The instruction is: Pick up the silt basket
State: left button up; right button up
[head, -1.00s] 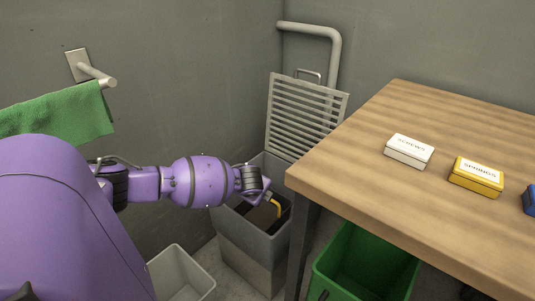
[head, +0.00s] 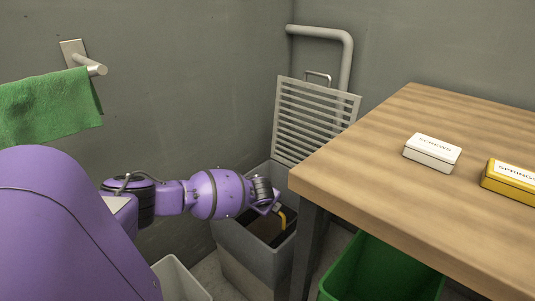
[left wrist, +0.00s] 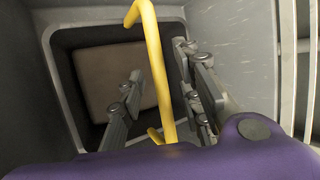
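The silt basket shows as a yellow handle (head: 283,221) standing up in the open grey gully box (head: 257,262). In the left wrist view the yellow handle (left wrist: 156,60) rises between my two fingers. A flat brown surface (left wrist: 118,78) lies in the dark box below; I cannot tell if it is silt in the basket. My left gripper (left wrist: 160,68) is open, with a finger on each side of the handle and gaps visible. In the head view my left gripper (head: 275,207) is over the box. The basket's body is mostly hidden. My right gripper is out of view.
A slatted grate (head: 312,122) leans on the wall behind the box. A wooden table (head: 375,165) stands close on the right, with a white box (head: 432,152) and a yellow box (head: 510,182). A green bin (head: 375,272) is under it. A pale bin (head: 180,281) stands left.

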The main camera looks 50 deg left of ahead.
pick_arm(q)
jog(key=shift+r, duration=0.1)
jog(key=shift+c, duration=0.6)
grip_shut()
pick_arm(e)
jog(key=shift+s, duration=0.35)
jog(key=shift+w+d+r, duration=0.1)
